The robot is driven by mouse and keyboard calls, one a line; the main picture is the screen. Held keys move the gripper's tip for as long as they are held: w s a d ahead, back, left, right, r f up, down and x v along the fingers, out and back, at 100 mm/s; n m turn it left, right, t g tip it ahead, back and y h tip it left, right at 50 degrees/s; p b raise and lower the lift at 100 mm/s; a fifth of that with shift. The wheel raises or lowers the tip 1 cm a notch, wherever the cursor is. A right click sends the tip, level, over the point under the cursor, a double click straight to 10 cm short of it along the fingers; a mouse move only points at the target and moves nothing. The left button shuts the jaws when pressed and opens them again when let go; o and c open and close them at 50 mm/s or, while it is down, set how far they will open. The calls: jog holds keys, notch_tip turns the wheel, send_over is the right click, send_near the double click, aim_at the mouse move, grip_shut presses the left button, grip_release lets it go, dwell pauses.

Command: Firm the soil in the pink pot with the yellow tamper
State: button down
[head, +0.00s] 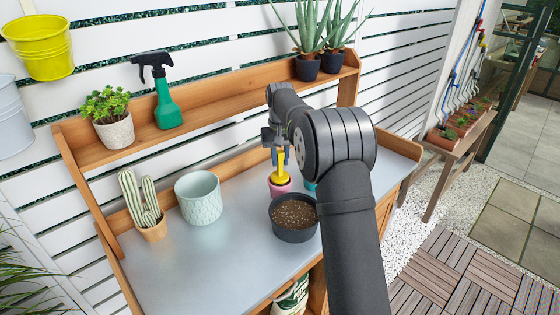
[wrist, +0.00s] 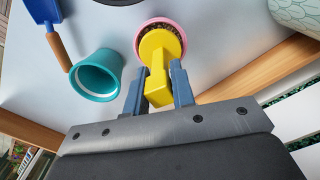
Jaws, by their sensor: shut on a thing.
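The yellow tamper (head: 281,173) stands upright in the head view, with its foot at the mouth of the pink pot (head: 279,189). My gripper (wrist: 158,84) is shut on the tamper's handle, one finger on each side. In the wrist view the tamper's round foot (wrist: 160,43) lies within the rim of the pink pot (wrist: 143,26). Brown soil (wrist: 184,35) shows around part of the foot. I cannot tell how hard the foot presses on the soil, which is mostly hidden under it.
A dark bowl of soil (head: 293,212) stands in front of the pink pot. A teal pot (wrist: 97,75) and a blue trowel (wrist: 42,10) are close by. A pale green pot (head: 198,197) and potted cactus (head: 143,205) stand left. The bench's front left (head: 180,265) is clear.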

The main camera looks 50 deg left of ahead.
jog(key=shift+r, duration=2.4)
jog(key=w+d+f+m, duration=0.1)
jog(key=w+d+f, duration=0.3)
jog(key=w+d, duration=0.4)
jog(key=w+d+f+m, duration=0.25)
jog(key=w+d, duration=0.25)
jog(key=d, duration=0.5)
jog(key=w+d+f+m, duration=0.1)
jog(key=w+d+f, duration=0.3)
jog(key=w+d, duration=0.4)
jog(key=s+d+f+m, duration=0.2)
jog(key=d+f, duration=0.3)
jog(key=d, duration=0.6)
jog(key=s+d+f+m, duration=0.3)
jog(key=d+f, duration=0.3)
jog(key=d, duration=0.5)
jog(key=s+d+f+m, duration=0.2)
jog(key=d+f, duration=0.3)
jog(key=d, duration=0.6)
jog(key=shift+s+d+f, duration=0.3)
jog(key=shift+s, duration=0.35)
jog(key=shift+m, duration=0.25)
